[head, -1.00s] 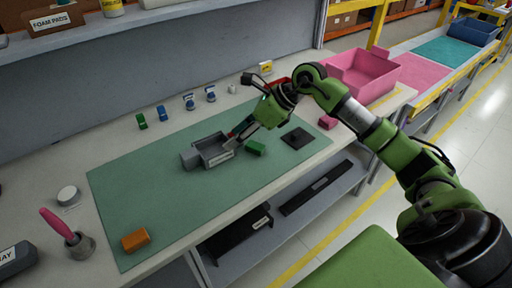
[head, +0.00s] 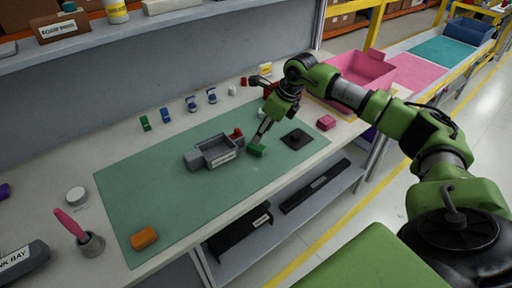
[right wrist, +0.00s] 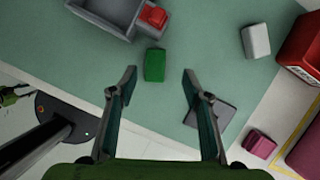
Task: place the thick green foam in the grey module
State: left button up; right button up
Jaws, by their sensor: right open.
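The green foam block (head: 257,150) lies on the green mat just right of the grey module (head: 194,160). In the right wrist view the foam (right wrist: 154,65) lies between and slightly beyond my open fingertips (right wrist: 159,74), with the module (right wrist: 106,16) at the upper left. A red block (head: 237,133) sits in the module's small back right compartment; it also shows in the right wrist view (right wrist: 153,15). The module's large compartment looks empty. My right gripper (head: 261,139) points down above the foam, open and empty. My left gripper is not in view.
A dark flat square (head: 297,139) and a pink block (head: 326,122) lie to the right. An orange block (head: 144,238) lies at the mat's near left. A pink bin (head: 362,75) stands at the back right. Small green and blue pieces (head: 165,114) line the back.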

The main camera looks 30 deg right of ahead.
aim_at(256, 149)
jog(key=x, duration=0.1)
jog(key=p+x, duration=0.1)
jog(key=x, duration=0.1)
jog(key=p+x, duration=0.1)
jog(key=x, duration=0.1)
jog(key=shift+s+a+f, duration=0.2)
jog(key=shift+a+f, duration=0.05)
jog(key=shift+a, duration=0.1)
jog(key=shift+w+f, duration=0.1)
jog(key=shift+f, duration=0.15)
jog(key=c, duration=0.9)
